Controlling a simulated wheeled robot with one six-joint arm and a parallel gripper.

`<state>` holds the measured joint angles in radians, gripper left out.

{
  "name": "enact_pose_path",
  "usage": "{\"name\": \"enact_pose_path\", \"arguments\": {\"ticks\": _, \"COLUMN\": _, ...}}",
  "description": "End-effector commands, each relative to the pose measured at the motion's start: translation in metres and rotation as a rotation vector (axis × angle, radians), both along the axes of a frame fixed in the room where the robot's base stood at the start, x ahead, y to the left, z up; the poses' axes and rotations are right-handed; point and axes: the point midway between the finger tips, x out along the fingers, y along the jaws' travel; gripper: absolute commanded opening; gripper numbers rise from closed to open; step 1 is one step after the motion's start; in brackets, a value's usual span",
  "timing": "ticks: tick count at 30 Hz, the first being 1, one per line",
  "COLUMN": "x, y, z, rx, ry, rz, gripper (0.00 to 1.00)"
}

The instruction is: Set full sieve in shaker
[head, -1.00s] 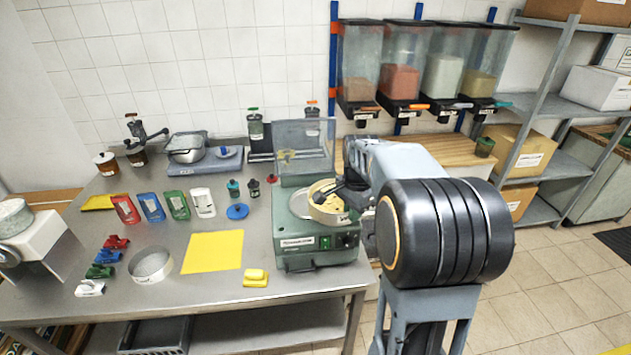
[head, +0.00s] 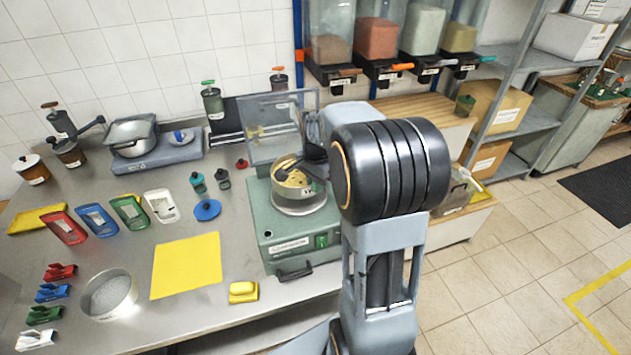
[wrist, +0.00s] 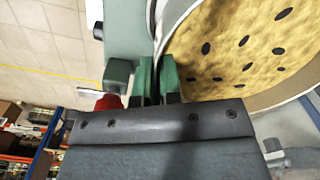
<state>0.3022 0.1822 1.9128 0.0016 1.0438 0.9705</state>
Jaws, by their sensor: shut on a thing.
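The full sieve (head: 300,204) is a round metal ring with yellowish, dark-specked contents, and it looks nearly level at the top of the green shaker (head: 290,235). The shaker's clear lid (head: 268,125) stands open behind it. I cannot tell whether the sieve rests on the shaker or hangs just above it. In the wrist view, my gripper (wrist: 156,76) is shut on the rim of the full sieve (wrist: 235,50).
A second sieve (head: 108,295) stands at the table's front left. A yellow mat (head: 186,265), a yellow block (head: 243,291) and several coloured scoops lie left of the shaker. A scale (head: 155,155) stands at the back. Filled dispensers (head: 378,45) hang on the wall.

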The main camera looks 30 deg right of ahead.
Motion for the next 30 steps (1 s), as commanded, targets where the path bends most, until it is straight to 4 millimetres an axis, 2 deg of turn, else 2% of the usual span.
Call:
{"name": "enact_pose_path", "arguments": {"ticks": 15, "x": 0.0, "y": -0.001, "z": -0.045, "rx": 0.0, "ry": -0.002, "rz": -0.003, "gripper": 0.0}}
{"name": "enact_pose_path", "arguments": {"ticks": 30, "x": 0.0, "y": -0.002, "z": -0.049, "rx": 0.0, "ry": -0.002, "rz": -0.005, "gripper": 0.0}}
